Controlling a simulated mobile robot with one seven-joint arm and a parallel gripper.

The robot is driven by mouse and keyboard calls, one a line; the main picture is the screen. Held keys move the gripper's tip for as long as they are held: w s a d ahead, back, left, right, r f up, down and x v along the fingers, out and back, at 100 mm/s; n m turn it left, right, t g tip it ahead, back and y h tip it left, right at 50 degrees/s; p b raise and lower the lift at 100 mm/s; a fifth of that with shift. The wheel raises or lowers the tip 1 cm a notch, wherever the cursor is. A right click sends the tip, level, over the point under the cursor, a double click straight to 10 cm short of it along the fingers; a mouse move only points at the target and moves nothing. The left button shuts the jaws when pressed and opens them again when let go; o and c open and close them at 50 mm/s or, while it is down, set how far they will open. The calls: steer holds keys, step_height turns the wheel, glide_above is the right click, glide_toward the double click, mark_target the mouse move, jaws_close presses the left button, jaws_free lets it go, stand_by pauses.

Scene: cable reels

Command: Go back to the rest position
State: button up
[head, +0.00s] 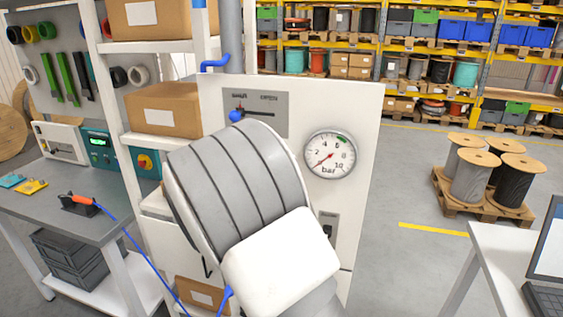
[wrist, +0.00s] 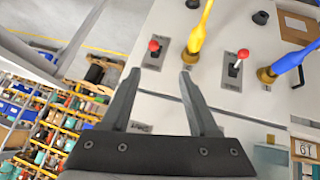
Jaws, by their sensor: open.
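My gripper (wrist: 160,72) shows in the wrist view with its two dark fingers spread apart and nothing between them. It is in front of a white panel (wrist: 170,110), which carries two red-knobbed levers, one near the left fingertip (wrist: 154,46) and one farther right (wrist: 243,54). A yellow hose (wrist: 202,25) and a blue hose (wrist: 297,57) end in brass fittings on this panel. In the head view my grey and white arm covers the middle of the white cabinet (head: 362,105), and my gripper is hidden.
A round pressure gauge (head: 330,155) on the cabinet has its needle near the low end. A grey workbench (head: 85,215) stands left, with an orange-handled tool (head: 82,202) on it. A white table (head: 510,250) and a pallet of reels (head: 485,205) are right. Open floor lies between.

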steer(key=s+a+r+n+y+b, duration=0.15)
steer(key=r+y, duration=0.25)
steer(key=r, duration=0.4)
steer(key=s+a+r+n+y+b, duration=0.1)
steer(key=a+r+y+b, duration=0.15)
steer(key=r+y, duration=0.35)
steer(key=s+d+r+h+b, duration=0.1)
steer(key=s+d+r+h, duration=0.1)
steer(key=s+d, duration=0.4)
steer(key=s+d+r+n+h+b, duration=0.1)
steer(key=s+d+r+h, duration=0.2)
steer(key=s, duration=0.7)
steer(key=d+r, duration=0.2)
steer(key=d, duration=0.1)
steer(key=shift+r+g, duration=0.25)
steer(key=shift+g, duration=0.15)
steer(key=shift+a, duration=0.1)
